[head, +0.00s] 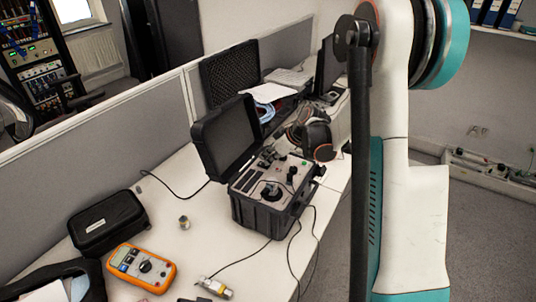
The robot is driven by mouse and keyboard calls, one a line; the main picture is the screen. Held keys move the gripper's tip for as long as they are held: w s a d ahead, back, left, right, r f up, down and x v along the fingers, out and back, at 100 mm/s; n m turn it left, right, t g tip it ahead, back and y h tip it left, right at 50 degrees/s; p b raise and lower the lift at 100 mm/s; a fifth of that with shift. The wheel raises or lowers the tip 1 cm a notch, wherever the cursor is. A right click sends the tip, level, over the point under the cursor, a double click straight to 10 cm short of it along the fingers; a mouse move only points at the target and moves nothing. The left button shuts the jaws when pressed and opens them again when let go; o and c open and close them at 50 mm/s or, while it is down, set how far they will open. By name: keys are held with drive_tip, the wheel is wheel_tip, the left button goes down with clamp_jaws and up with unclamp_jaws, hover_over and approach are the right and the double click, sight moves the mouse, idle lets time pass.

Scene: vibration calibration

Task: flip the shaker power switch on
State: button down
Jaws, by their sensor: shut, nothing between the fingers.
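The shaker unit (259,218) is a black case with its lid (226,137) open, standing on the white desk. Its grey top panel carries a round dark disc, dark knobs and other small controls. The power switch is too small to pick out, so I cannot tell its position.
An orange multimeter (141,268), a black pouch (107,222) and a small metal cylinder (184,222) lie on the desk (200,250) left of the case. Cables run over the desk's front edge. A grey partition (130,130) stands behind. A monitor (328,68) is farther back.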

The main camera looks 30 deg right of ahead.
drive_tip(key=shift+f, duration=0.1)
drive_tip(key=shift+s+d+f+b, duration=0.25)
drive_tip(key=shift+s+f+b, duration=0.05)
drive_tip(key=shift+f+b, duration=0.4)
drive_tip(key=shift+s, duration=0.15)
drive_tip(key=shift+d, duration=0.1)
idle(1.0)
drive_tip(key=shift+w+a+r, duration=0.3)
drive_tip(key=shift+w+a, duration=0.15)
drive_tip(key=shift+w, duration=0.1)
idle(0.3)
